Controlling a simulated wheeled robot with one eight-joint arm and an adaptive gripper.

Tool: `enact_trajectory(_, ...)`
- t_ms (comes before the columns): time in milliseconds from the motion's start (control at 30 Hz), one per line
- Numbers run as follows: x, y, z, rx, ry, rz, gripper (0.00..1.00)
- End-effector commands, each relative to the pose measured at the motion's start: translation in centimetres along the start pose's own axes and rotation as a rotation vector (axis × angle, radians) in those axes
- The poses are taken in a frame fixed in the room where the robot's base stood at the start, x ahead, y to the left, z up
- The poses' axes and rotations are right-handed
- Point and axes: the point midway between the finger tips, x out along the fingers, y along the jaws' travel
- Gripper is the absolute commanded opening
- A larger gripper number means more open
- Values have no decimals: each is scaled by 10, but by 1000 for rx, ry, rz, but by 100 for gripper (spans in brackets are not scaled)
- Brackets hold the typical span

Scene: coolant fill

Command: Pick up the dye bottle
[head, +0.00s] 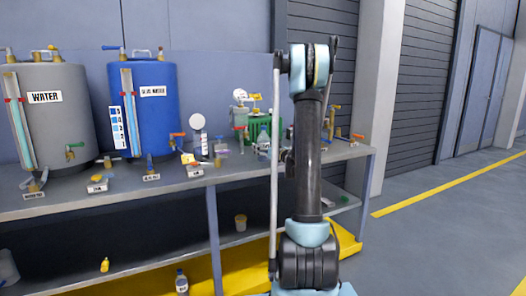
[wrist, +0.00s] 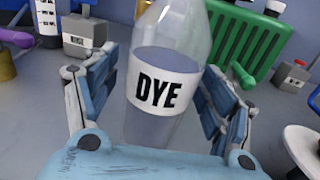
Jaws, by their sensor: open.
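The dye bottle (wrist: 163,95) is clear, with a white label reading DYE and a bluish liquid inside, and fills the middle of the wrist view. It stands nearly upright, its top cut off by the picture edge. My gripper (wrist: 158,112) is open, with one blue finger to the left of the bottle and one to the right. I cannot tell whether either finger touches it. The bottle's base is hidden behind the gripper's body. In the head view the bottle (head: 263,140) appears small on the bench, just left of my arm, which hides my gripper.
A green ribbed radiator (wrist: 248,42) stands close behind the bottle. A grey box with a red button (wrist: 295,80) is to the right. The bench (head: 120,195) also carries a grey WATER tank (head: 48,120), a blue tank (head: 158,105) and several small fittings.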

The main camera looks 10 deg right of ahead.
Motion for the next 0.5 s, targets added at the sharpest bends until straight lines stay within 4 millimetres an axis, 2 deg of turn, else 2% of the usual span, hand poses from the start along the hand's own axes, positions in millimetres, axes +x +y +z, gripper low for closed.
enact_trajectory(133, 0, 0, 0, 0, 0, 0, 74)
enact_trajectory(400, -1, 0, 0, 0, 0, 0, 12)
enact_trajectory(500, -1, 0, 0, 0, 0, 0, 12)
